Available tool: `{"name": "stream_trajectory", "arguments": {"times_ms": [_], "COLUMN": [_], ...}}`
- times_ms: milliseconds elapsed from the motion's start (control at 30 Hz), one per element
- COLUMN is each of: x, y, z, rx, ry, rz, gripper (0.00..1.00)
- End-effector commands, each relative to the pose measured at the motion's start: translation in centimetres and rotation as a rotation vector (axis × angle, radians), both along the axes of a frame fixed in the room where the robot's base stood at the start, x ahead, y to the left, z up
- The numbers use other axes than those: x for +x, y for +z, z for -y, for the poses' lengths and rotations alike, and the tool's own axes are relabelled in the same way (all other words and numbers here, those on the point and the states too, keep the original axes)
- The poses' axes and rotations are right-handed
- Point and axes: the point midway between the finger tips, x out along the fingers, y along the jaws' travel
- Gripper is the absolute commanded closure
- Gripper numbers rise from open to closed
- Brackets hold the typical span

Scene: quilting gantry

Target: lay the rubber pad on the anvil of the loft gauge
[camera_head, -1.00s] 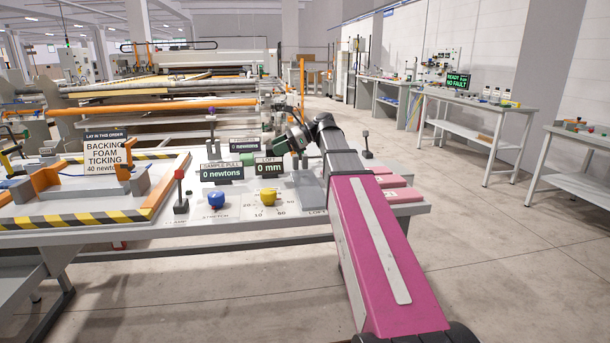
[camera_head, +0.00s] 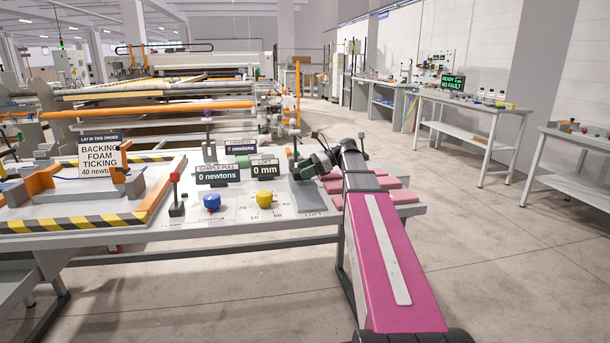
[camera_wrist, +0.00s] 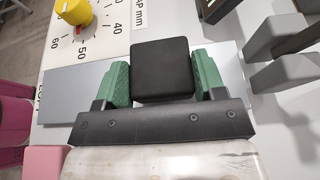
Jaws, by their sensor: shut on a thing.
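My gripper (camera_wrist: 163,82) has green fingers shut on the black rubber pad (camera_wrist: 162,68) in the wrist view. The pad is level between them, above a flat grey plate (camera_wrist: 72,92) that looks like the anvil of the loft gauge. I cannot tell whether the pad touches the plate. In the head view my gripper (camera_head: 308,168) is low over the bench by the LOFT label and the green "0 mm" display (camera_head: 264,170). The pad cannot be made out there, and the plate (camera_head: 308,195) is partly hidden by my gripper and arm.
Pink blocks (camera_head: 398,196) lie on the bench to the right of my arm. A yellow knob (camera_head: 265,197) and a blue knob (camera_head: 212,201) stand left of the plate.

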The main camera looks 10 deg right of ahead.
Motion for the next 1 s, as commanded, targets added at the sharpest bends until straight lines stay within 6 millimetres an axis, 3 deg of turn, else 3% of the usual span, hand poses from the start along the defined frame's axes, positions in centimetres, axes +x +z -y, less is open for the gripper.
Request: {"name": "stream_trajectory", "arguments": {"times_ms": [100,467,500,567,1000], "x": [-0.01,0.01,0.01,0.02,0.08], "y": [-1.33,-1.65,-1.73,-1.68,-1.17], "z": [-0.01,-0.02,-0.01,-0.02,0.59], "rx": [0.001,0.000,0.000,0.000,0.000], "ry": [0.000,-0.001,-0.001,-0.001,-0.002], "rz": [0.000,0.000,0.000,0.000,0.001], "gripper": [0.62,0.62,0.33,0.14,0.11]}}
